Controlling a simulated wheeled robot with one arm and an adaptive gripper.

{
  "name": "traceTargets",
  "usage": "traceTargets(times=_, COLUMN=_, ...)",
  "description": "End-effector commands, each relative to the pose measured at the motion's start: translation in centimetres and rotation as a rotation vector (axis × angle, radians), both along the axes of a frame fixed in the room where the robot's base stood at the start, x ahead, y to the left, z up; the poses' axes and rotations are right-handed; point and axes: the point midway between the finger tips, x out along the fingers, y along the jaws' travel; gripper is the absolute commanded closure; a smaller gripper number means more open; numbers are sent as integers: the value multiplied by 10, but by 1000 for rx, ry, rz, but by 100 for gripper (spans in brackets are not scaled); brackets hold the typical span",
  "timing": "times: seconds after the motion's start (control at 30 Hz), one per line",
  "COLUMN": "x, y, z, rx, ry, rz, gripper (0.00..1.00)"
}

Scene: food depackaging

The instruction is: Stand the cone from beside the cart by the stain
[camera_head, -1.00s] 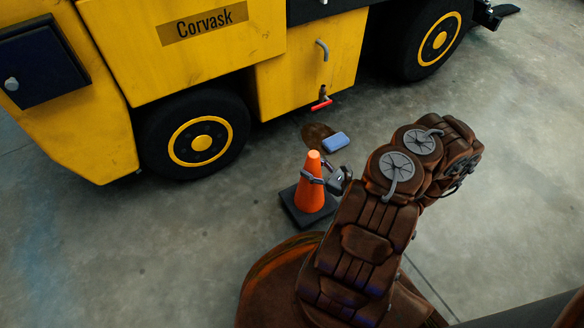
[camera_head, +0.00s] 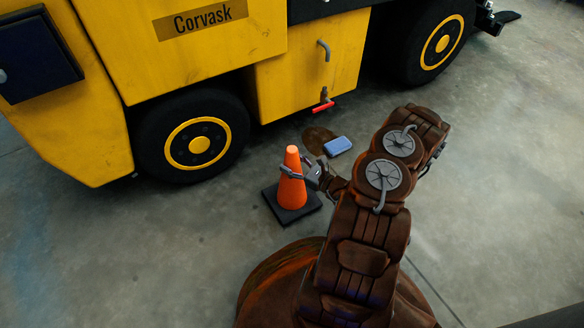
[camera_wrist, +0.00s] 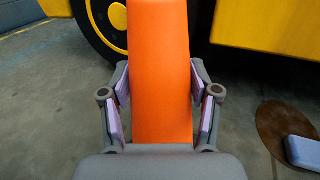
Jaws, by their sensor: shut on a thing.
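The orange cone (camera_head: 291,190) with its dark square base (camera_head: 306,214) is upright in the head view, left of and nearer than the stain. My gripper (camera_head: 292,172) is shut around the cone's upper part. In the wrist view the cone (camera_wrist: 160,70) fills the middle, with the finger pads (camera_wrist: 160,95) on both sides of it. The brown stain (camera_head: 316,138) lies on the floor below the red valve. It also shows at the right in the wrist view (camera_wrist: 278,128). Whether the base touches the floor is hard to tell.
A blue block (camera_head: 337,146) lies at the stain's right edge. The yellow vehicle (camera_head: 310,80) marked Corvask stands behind, with a red-handled valve (camera_head: 322,106) low on its side. Its black wheel (camera_head: 150,150) is left of the stain. The grey floor on the right is open.

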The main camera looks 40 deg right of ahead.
Motion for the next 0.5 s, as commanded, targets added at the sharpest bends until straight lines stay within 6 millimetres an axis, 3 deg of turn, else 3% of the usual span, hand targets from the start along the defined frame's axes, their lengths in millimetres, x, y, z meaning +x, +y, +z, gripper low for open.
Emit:
traceTargets(times=0.13, x=0, y=0, z=-11, rx=1, ry=-3, rz=-1, gripper=100)
traceTargets(times=0.5, x=0, y=0, z=-12, rx=1, ry=-4, rz=-2, gripper=100)
